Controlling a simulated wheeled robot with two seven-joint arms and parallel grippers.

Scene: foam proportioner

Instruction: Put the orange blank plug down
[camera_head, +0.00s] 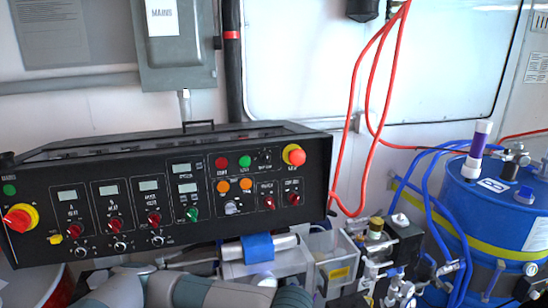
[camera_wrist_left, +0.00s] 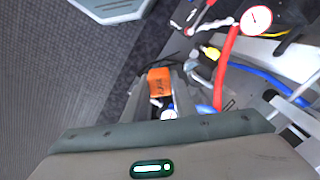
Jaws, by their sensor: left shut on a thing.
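The orange blank plug (camera_wrist_left: 158,82) shows in the left wrist view as a small orange block with dark marks on its face. My left gripper (camera_wrist_left: 160,92) is shut on it, with a dark finger on each side. The lower part of the plug's surroundings is partly hidden by the fingers and wrist. In the head view I see only grey arm links of mine at the bottom edge; the plug and left gripper do not show there. My right gripper is in neither view.
A black control panel (camera_head: 165,195) with knobs spans the left of the head view. Clear bins (camera_head: 336,262), brass valves (camera_head: 376,240) and a blue drum (camera_head: 492,215) stand at right. A red hose (camera_wrist_left: 226,62), a gauge (camera_wrist_left: 256,19) and a blue hose (camera_wrist_left: 262,76) lie right of my gripper.

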